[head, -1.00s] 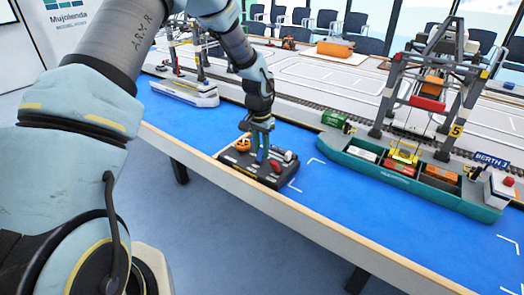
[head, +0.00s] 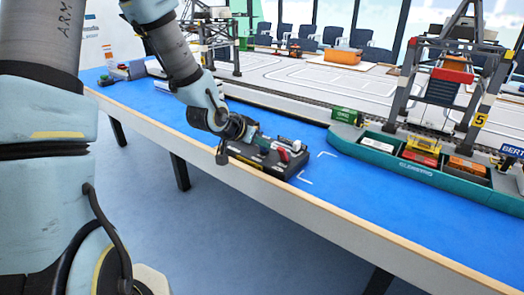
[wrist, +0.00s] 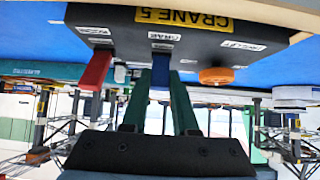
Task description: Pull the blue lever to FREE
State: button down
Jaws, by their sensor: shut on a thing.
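The dark control box (head: 270,167) sits near the front edge of the blue table. In the wrist view, which is upside down, the box (wrist: 185,40) carries a yellow "CRANE 5" label. The blue lever (wrist: 161,68) stands between the two green fingers of my gripper (wrist: 158,92), and they are closed on it. In the head view my gripper (head: 264,143) reaches the box from the left, lying low and tilted, and the blue lever is hidden there. The label lettering beside the lever is too small to read surely.
A red lever (wrist: 96,70) and an orange knob (wrist: 216,75) flank the blue lever. A green ship (head: 428,174) with containers lies to the right, beneath a gantry crane (head: 405,85). Blue table surface is clear between box and ship.

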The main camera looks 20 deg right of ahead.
jog(key=shift+s+a+f+t+h+b, duration=0.2)
jog(key=shift+f+t+h+b, duration=0.15)
jog(key=shift+b, duration=0.35)
jog(key=shift+r+h, duration=0.2)
jog(key=shift+h, duration=0.05)
jog(key=c, duration=0.7)
grip_release()
